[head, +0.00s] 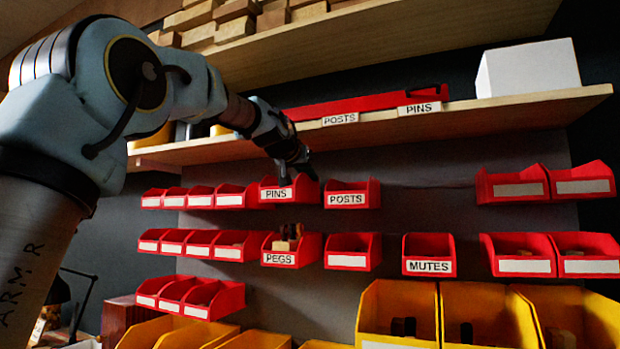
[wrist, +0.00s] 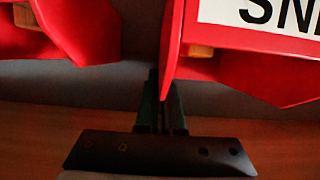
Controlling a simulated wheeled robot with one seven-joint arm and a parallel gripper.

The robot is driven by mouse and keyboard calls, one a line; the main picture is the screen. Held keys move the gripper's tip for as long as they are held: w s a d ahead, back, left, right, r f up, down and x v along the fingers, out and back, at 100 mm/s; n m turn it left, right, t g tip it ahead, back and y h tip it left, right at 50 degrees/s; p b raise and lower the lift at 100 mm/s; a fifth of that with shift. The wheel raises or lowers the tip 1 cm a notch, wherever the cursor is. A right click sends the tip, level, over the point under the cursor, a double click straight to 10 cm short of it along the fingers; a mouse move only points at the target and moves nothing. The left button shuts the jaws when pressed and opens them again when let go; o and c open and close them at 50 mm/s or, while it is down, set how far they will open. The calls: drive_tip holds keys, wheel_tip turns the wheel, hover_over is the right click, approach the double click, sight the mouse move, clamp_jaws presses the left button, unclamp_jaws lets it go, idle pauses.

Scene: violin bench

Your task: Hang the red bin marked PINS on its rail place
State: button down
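A red bin marked PINS (head: 277,194) is in the upper row of bins on the dark wall panel, left of the bin marked POSTS (head: 347,198). My gripper (head: 305,172) reaches down to its right side wall. In the wrist view the PINS label (wrist: 280,15) appears upside down. There my fingers (wrist: 163,120) are close together, one on each side of the bin's wall, and appear shut on it. A second PINS label (head: 420,108) is at the front edge of the shelf above. The rail behind the bin is hidden.
A wooden shelf (head: 500,112) runs just above my gripper, with a white box (head: 528,68) on it. Small red bins stand close on the left, the PEGS bin (head: 280,258) is below, and the MUTES bin (head: 428,266) lower right. Bare panel shows right of POSTS.

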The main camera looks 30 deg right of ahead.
drive_tip(key=shift+s+a+b, duration=0.4)
drive_tip(key=shift+a+b, duration=0.1)
drive_tip(key=shift+b, duration=0.05)
idle(0.6)
drive_tip(key=s+a+b, duration=1)
drive_tip(key=a+b, duration=0.1)
drive_tip(key=a, duration=0.2)
drive_tip(key=shift+s+a+b, duration=0.15)
drive_tip(key=shift+s+b, duration=0.15)
drive_tip(key=shift+b, duration=0.05)
idle(1.5)
